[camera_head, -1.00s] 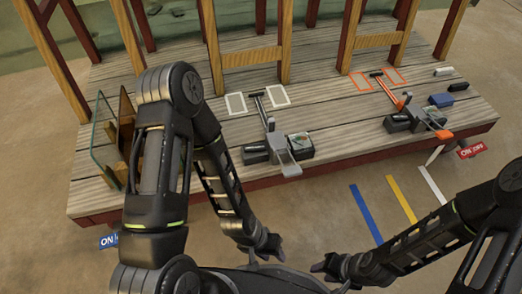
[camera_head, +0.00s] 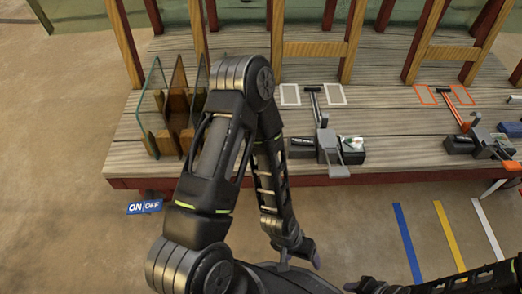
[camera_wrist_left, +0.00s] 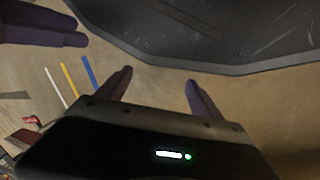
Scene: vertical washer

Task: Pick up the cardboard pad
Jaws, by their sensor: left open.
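A rack at the left end of the wooden platform holds upright panels: a clear glass one (camera_head: 152,105) and brown flat ones (camera_head: 178,90). A brown panel may be the cardboard pad, but I cannot tell which; my left arm stands close in front of the rack's right side. My left gripper (camera_head: 300,262) is low in front of the platform, well apart from the rack. In the left wrist view its two fingers (camera_wrist_left: 158,88) are spread and empty. My right gripper (camera_head: 357,287) is at the bottom edge; its fingers also show in the left wrist view (camera_wrist_left: 45,30).
The platform (camera_head: 400,125) carries a grey tool station (camera_head: 327,145) and an orange one (camera_head: 485,140). Wooden posts rise behind. A blue ON/OFF sign (camera_head: 144,207) is at the front left. The floor has blue, yellow and white stripes (camera_head: 450,235); floor at left is clear.

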